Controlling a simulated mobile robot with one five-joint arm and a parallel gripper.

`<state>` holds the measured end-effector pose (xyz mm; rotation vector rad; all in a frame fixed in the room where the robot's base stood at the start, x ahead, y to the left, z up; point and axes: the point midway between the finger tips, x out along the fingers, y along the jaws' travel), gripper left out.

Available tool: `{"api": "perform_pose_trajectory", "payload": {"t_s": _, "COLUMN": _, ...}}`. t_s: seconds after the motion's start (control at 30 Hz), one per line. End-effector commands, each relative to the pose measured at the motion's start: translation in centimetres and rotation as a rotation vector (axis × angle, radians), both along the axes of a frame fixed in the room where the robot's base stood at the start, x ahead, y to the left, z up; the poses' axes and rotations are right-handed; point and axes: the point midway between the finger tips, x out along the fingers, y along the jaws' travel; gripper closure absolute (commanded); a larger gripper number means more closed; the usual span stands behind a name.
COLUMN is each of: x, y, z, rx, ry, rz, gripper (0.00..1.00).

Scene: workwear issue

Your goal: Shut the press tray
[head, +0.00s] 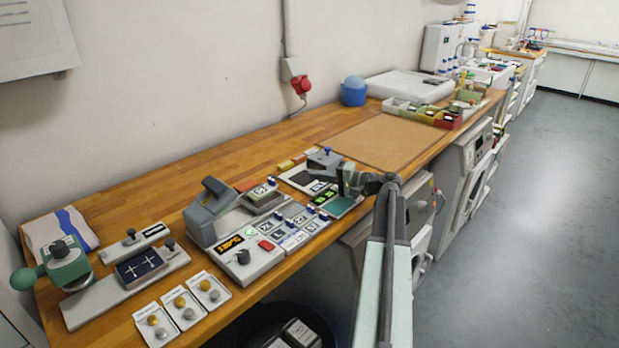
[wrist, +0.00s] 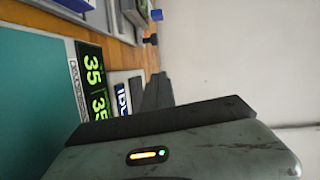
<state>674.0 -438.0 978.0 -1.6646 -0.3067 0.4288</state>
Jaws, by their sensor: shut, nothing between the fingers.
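The grey heat press (head: 201,225) stands on the wooden bench at the left of middle, with an orange lit display (head: 229,242) on its front panel. A grey tray-like part (head: 264,203) with a small labelled plate on it sits to the right of the press head. I take it for the press tray, standing out from the press, but its inner end is hard to make out. My gripper (head: 352,182) is shut and empty, above the bench edge, well to the right of that tray. In the wrist view, a grey-green casing (wrist: 190,153) with a dark strip fills the bottom.
A teal mat (head: 343,206) lies under my gripper, beside green number labels (head: 321,197). A green hand press (head: 65,266) stands far left. The brown board (head: 385,143) is clear.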

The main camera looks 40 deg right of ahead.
Motion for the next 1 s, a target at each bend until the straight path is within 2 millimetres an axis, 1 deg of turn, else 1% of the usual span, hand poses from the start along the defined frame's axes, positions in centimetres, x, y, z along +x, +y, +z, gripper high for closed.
{"api": "perform_pose_trajectory", "payload": {"t_s": 0.03, "x": 1.1, "y": 0.4, "z": -0.3, "rx": 0.0, "ry": 0.0, "rz": 0.002, "gripper": 1.0}}
{"api": "perform_pose_trajectory", "payload": {"t_s": 0.1, "x": 2.5, "y": 1.1, "z": -0.4, "rx": 0.0, "ry": 0.0, "rz": 0.002, "gripper": 1.0}}
{"api": "perform_pose_trajectory", "payload": {"t_s": 0.33, "x": 6.9, "y": 3.2, "z": -1.0, "rx": 0.0, "ry": 0.001, "rz": 0.0, "gripper": 1.0}}
{"api": "perform_pose_trajectory", "payload": {"t_s": 0.43, "x": 7.2, "y": 5.0, "z": -1.2, "rx": 0.0, "ry": 0.001, "rz": 0.0, "gripper": 1.0}}
{"api": "perform_pose_trajectory", "payload": {"t_s": 0.6, "x": 7.8, "y": 6.6, "z": -1.4, "rx": 0.0, "ry": 0.001, "rz": -0.001, "gripper": 1.0}}
{"api": "perform_pose_trajectory", "payload": {"t_s": 0.73, "x": 7.9, "y": 6.9, "z": -1.4, "rx": -0.001, "ry": 0.0, "rz": -0.003, "gripper": 1.0}}
{"api": "perform_pose_trajectory", "payload": {"t_s": 1.0, "x": 7.9, "y": 6.8, "z": -1.4, "rx": -0.001, "ry": 0.001, "rz": -0.004, "gripper": 1.0}}
